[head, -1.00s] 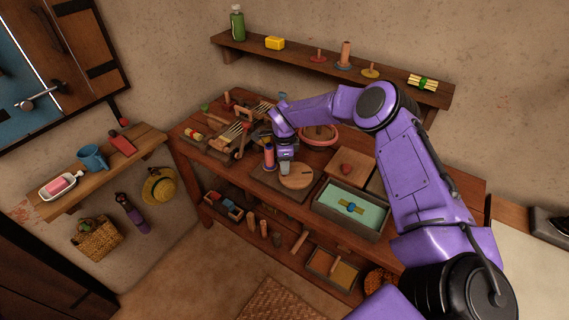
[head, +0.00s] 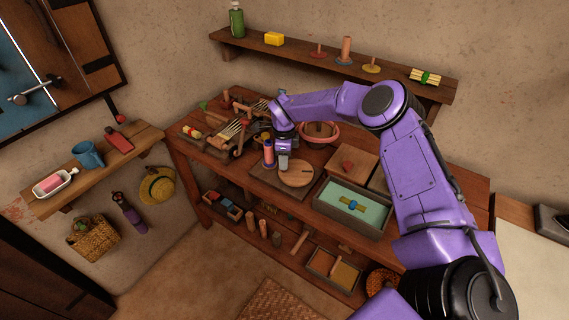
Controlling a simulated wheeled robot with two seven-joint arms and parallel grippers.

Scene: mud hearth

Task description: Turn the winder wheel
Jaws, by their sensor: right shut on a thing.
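The winder wheel (head: 298,173) is a round pale wooden disc, lying flat on a dark wooden board (head: 284,190) on the workbench. A spool with reddish thread (head: 268,153) stands upright on the same board, just left of my gripper. My right gripper (head: 284,167) points down at the wheel's far left edge and is shut on a part of it. The fingers hide the part they hold. My left gripper is not in view.
A box with a pale green inside (head: 348,207) stands close to the right. Brushes (head: 230,131) and small tools crowd the bench to the left. A reddish bowl (head: 320,139) stands behind the gripper. A shelf (head: 300,59) runs along the wall above.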

